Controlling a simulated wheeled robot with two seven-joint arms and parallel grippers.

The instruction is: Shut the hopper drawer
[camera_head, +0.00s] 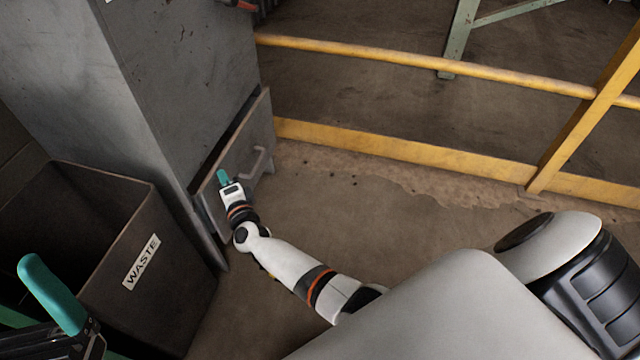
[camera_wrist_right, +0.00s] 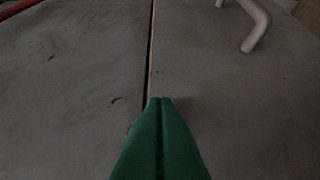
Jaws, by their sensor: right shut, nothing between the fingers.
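The hopper drawer (camera_head: 232,150) is the low grey front panel with a bar handle (camera_head: 259,165) on the grey cabinet (camera_head: 165,80). A dark gap shows along its upper edge in the head view, and the panel seems to stand slightly proud. My right gripper (camera_head: 222,177) is at the drawer front, left of the handle. In the right wrist view its green fingertips (camera_wrist_right: 160,101) are together and empty, close to a narrow dark seam; contact cannot be told. The handle (camera_wrist_right: 252,25) is at upper right there. One finger of my left gripper (camera_head: 50,293) shows at lower left.
A dark open-topped bin labelled WASTE (camera_head: 165,230) stands left of the drawer, near the cabinet. Yellow rails (camera_head: 420,67) run behind and to the right. The concrete floor (camera_head: 340,215) before the drawer is clear apart from my right arm.

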